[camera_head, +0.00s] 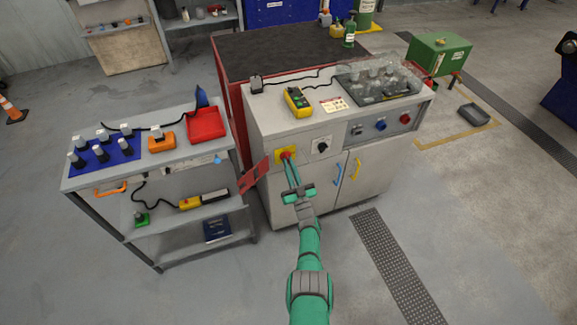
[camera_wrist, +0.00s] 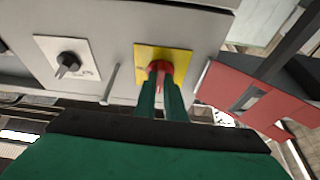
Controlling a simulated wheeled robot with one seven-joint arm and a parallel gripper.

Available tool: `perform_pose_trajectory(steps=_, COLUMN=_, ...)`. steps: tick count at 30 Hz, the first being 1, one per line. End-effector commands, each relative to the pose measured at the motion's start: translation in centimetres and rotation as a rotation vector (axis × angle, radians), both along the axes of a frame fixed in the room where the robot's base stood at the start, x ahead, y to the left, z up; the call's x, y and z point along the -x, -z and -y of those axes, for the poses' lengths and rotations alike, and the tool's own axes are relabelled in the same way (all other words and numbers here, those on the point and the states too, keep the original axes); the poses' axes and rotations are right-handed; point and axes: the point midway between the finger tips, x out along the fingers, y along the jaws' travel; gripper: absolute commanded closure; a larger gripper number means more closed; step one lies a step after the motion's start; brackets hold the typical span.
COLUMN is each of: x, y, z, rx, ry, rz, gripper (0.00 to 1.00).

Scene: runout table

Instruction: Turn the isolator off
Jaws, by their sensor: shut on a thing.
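The isolator is a red rotary knob (camera_head: 287,154) on a yellow plate (camera_head: 278,159), on the upper left of the grey cabinet's front. In the wrist view the red knob (camera_wrist: 159,68) sits on its yellow plate (camera_wrist: 183,61). My gripper (camera_head: 289,163) reaches it from the front, and its two green fingers are shut on the knob, one on each side. The fingers (camera_wrist: 160,88) hide the lower part of the knob and plate in the wrist view. I cannot read the knob's exact turn position.
A black rotary switch (camera_head: 321,147) on a white plate is right of the isolator. Blue (camera_head: 338,173) and yellow (camera_head: 356,169) door handles are below. A red panel (camera_head: 253,176) juts out close to the left. A trolley (camera_head: 182,183) stands farther left. The floor in front is open.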

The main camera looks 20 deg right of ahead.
Motion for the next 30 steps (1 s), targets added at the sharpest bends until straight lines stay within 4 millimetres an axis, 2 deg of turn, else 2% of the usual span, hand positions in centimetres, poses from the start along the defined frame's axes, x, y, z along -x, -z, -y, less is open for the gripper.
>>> perform_pose_trajectory(steps=17, x=0.07, y=0.05, z=0.16, rx=0.034, ry=0.003, rz=0.001, gripper=1.00)
perform_pose_trajectory(steps=18, x=0.07, y=0.05, z=0.15, rx=0.033, ry=0.003, rz=0.001, gripper=0.88)
perform_pose_trajectory(steps=20, x=0.07, y=0.04, z=0.12, rx=0.034, ry=0.002, rz=0.001, gripper=0.74)
perform_pose_trajectory(steps=30, x=0.05, y=0.05, z=-0.04, rx=0.036, ry=0.000, rz=0.001, gripper=0.72)
